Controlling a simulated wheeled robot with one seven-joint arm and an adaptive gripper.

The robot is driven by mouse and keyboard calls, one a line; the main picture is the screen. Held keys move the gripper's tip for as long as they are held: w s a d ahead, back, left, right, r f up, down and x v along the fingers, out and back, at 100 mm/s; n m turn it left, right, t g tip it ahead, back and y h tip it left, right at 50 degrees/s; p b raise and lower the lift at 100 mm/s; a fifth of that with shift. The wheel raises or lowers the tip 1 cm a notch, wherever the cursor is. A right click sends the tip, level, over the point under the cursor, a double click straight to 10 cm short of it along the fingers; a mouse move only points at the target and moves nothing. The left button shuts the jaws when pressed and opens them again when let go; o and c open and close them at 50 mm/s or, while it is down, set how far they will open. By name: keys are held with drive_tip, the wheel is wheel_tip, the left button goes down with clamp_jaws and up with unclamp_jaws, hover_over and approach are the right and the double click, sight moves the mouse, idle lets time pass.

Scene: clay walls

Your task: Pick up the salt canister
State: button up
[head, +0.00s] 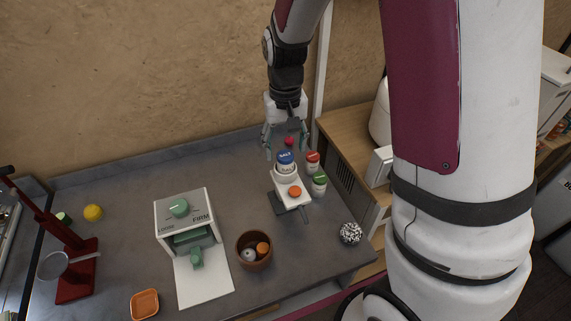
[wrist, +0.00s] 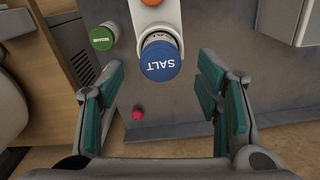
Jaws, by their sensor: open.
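The salt canister (head: 286,160) is a short round can with a blue lid. It stands at the far end of a white stand, near the back right of the grey counter. In the wrist view its blue lid (wrist: 161,60) reads "SALT" and lies between and beyond my fingertips. My gripper (head: 287,143) is open and empty, above and a little behind the canister. In the wrist view my gripper's green-padded fingers (wrist: 160,85) are spread wide to either side, and neither visibly touches the canister.
A red-lidded jar (head: 312,161) and a green-lidded jar (head: 319,183) stand close to the canister's right. An orange knob (head: 295,192) tops the stand's near end. A small red ball (head: 290,141) lies behind. A brown bowl (head: 254,251) and white press (head: 186,222) stand nearer left.

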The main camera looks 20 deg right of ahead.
sight(285, 155)
wheel_tip(285, 155, down, 4)
drive_tip(key=shift+s+f, duration=0.1)
drive_tip(key=shift+c, duration=0.6)
drive_tip(key=c, duration=1.2)
